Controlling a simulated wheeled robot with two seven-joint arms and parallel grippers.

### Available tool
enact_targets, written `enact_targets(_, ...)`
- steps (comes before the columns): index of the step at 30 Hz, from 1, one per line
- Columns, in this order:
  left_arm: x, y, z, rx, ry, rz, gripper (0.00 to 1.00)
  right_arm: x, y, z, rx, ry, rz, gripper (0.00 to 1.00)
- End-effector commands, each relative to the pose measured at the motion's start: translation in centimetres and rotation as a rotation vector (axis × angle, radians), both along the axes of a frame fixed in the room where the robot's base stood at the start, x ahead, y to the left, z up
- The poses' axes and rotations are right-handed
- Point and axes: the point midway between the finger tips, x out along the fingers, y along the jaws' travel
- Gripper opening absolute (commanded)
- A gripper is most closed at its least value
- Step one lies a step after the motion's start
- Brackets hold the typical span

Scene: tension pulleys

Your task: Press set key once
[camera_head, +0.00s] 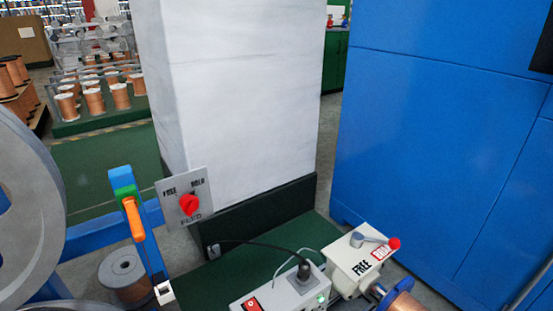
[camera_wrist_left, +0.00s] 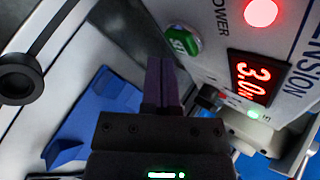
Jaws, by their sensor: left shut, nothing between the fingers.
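The green set key (camera_wrist_left: 182,41), a round button lettered SET, sits on the side of a light panel (camera_wrist_left: 215,45) in the left wrist view. My left gripper (camera_wrist_left: 161,62) is shut and empty. Its dark fingertips are just below and left of the key; a narrow gap shows in the picture, but I cannot tell the depth. The red display (camera_wrist_left: 253,76) beside it reads about 3.0. A red lamp (camera_wrist_left: 261,12) glows by the word POWER. In the head view neither gripper shows.
In the head view, a grey box (camera_head: 284,293) with a red switch and green light stands at the bottom, with a cable on top. A box marked FREE (camera_head: 362,266) has a red-knobbed lever.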

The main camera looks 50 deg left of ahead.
Motion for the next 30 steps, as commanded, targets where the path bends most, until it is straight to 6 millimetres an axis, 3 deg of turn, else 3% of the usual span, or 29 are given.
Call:
enact_targets(8,0.0,-0.2,0.0,0.000,0.000,0.000,0.00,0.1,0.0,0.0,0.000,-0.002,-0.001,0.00)
enact_targets(21,-0.4,-4.4,-0.1,-0.001,0.002,0.001,0.00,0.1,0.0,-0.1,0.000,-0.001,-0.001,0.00)
enact_targets(30,-0.4,-5.0,0.0,0.001,0.001,0.001,0.00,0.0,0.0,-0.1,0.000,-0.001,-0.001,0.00)
